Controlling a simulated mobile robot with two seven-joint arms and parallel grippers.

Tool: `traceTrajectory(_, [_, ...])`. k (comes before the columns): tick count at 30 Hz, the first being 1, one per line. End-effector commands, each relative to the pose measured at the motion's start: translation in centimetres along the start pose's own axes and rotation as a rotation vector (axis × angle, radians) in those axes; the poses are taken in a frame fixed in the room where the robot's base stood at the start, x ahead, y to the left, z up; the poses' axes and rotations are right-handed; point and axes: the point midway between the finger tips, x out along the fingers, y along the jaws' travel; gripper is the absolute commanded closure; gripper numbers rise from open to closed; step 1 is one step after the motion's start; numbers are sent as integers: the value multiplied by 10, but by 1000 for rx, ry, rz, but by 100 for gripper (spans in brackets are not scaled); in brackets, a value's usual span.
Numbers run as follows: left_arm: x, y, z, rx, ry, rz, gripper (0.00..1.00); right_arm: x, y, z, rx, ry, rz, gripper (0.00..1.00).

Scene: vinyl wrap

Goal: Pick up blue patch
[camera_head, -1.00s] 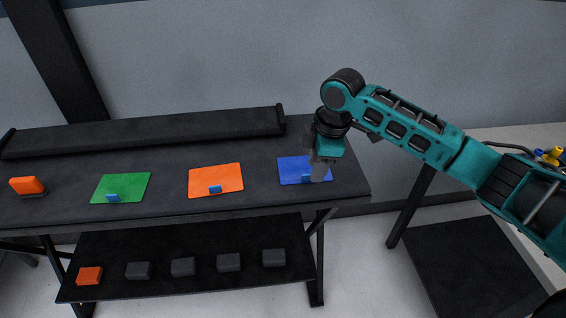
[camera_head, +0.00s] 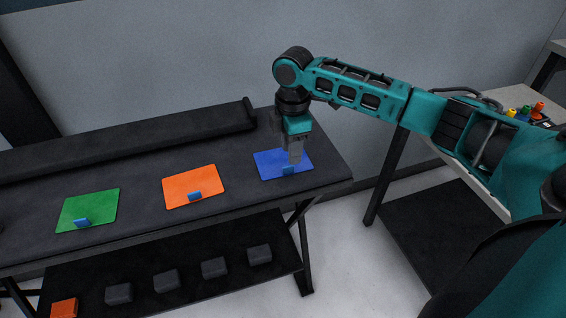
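The blue patch (camera_head: 270,165) lies flat near the right end of the dark table (camera_head: 135,178). A small light-blue tab (camera_head: 288,170) sits at its front edge. My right gripper (camera_head: 295,160) points down over the right part of the patch, close to the tab. Its fingers look close together, but whether they are open or shut on the tab is too small to tell. My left gripper is not in view.
An orange patch (camera_head: 193,183) and a green patch (camera_head: 90,208), each with a blue tab, lie to the left. A long dark roll (camera_head: 130,140) runs along the table's back. A lower shelf (camera_head: 190,280) holds several dark blocks and an orange one (camera_head: 64,308).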

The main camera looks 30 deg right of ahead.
Motion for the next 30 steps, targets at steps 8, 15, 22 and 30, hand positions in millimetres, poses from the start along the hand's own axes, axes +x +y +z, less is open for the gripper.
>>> traceTrajectory(8, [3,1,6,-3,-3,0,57,34,1,-6,0,1,-2,64])
traceTrajectory(15, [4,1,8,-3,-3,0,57,54,2,-5,0,0,1,64])
traceTrajectory(22, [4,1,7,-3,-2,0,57,54,2,-5,-1,0,1,67])
traceTrajectory(30, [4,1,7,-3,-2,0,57,54,2,-5,0,0,1,93])
